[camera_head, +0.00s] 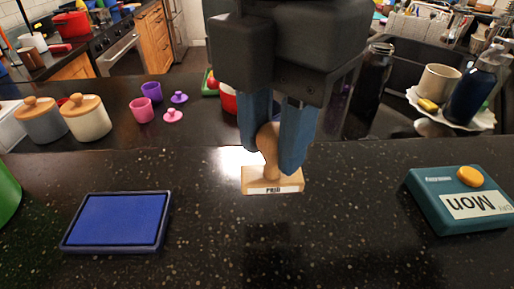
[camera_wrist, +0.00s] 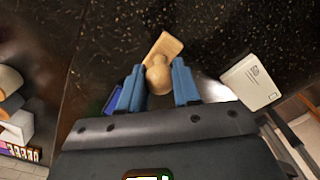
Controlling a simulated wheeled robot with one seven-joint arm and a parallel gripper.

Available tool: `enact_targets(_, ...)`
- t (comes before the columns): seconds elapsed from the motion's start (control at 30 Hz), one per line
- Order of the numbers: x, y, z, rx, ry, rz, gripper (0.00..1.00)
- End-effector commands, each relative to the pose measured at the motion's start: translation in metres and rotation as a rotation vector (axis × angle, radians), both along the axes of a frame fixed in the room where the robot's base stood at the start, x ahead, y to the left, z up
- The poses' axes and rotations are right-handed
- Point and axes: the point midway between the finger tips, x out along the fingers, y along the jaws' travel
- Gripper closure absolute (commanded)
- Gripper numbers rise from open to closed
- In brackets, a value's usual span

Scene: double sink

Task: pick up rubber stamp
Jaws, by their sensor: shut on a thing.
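The rubber stamp (camera_head: 271,180) is wooden, with a rounded handle and a flat rectangular base with a "PAID" label on its front edge. It is upright on or just above the dark speckled counter; I cannot tell whether it touches. My gripper (camera_head: 277,150) points down from above, its two blue fingers shut on the stamp's handle. In the wrist view, the stamp's round handle top (camera_wrist: 158,76) sits between the fingertips (camera_wrist: 159,86), and its base extends beyond them. Part of the handle is hidden by the fingers in the head view.
A blue ink pad (camera_head: 118,220) lies at the left and a teal "Mon" box (camera_head: 462,198) at the right. Behind are lidded jars (camera_head: 87,118), small cups (camera_head: 142,110), a dark bottle (camera_head: 372,75) and a white plate (camera_head: 452,118) with a mug. The counter around the stamp is clear.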

Motion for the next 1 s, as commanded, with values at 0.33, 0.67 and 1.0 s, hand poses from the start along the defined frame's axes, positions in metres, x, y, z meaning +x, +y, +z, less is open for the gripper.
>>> enact_targets(0.33,0.002,-0.074,0.040,-0.001,-0.001,-0.009,0.98)
enact_targets(0.67,0.002,-0.103,0.060,-0.001,0.001,-0.003,0.98)
enact_targets(1.0,0.002,-0.105,0.061,-0.001,0.001,-0.001,0.70)
